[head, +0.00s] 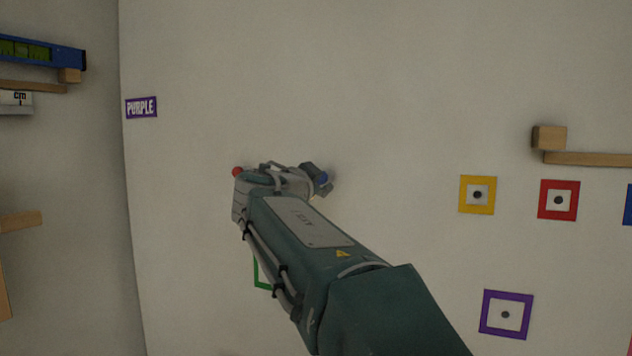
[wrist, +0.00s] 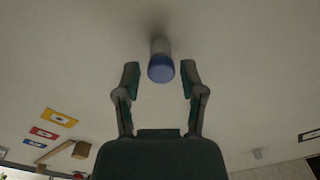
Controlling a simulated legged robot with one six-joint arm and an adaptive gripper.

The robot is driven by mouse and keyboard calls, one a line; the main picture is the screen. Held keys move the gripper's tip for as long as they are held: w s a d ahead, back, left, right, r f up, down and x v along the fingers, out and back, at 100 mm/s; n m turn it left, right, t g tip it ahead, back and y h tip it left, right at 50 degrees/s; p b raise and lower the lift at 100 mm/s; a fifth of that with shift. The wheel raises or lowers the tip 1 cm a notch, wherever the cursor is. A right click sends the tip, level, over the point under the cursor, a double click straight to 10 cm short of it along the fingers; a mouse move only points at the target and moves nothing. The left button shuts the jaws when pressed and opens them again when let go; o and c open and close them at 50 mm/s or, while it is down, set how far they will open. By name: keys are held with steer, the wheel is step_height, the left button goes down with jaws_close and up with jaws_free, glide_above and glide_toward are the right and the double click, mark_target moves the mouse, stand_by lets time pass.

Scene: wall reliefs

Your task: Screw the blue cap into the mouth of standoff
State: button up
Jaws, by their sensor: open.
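The blue cap (wrist: 161,69) shows in the wrist view on the near end of a pale standoff (wrist: 161,46) that sticks out from the wall. Whether the cap is fully seated in the mouth cannot be told. My gripper (wrist: 160,78) is open, with one finger on each side of the cap and a visible gap to both. The standoff is hidden there behind the gripper.
On the wall to the right are a yellow square (head: 477,195), a red square (head: 558,200) and a purple square (head: 506,314). A wooden ledge (head: 590,159) juts out above them. A purple label (head: 141,107) is at the left. The wall above my gripper is clear.

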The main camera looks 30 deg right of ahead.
steer(key=n, duration=1.2)
steer(key=shift+s+d, duration=0.1)
jaws_close()
steer(key=m, duration=0.5)
steer(key=m, duration=0.5)
steer(key=shift+r, duration=0.1)
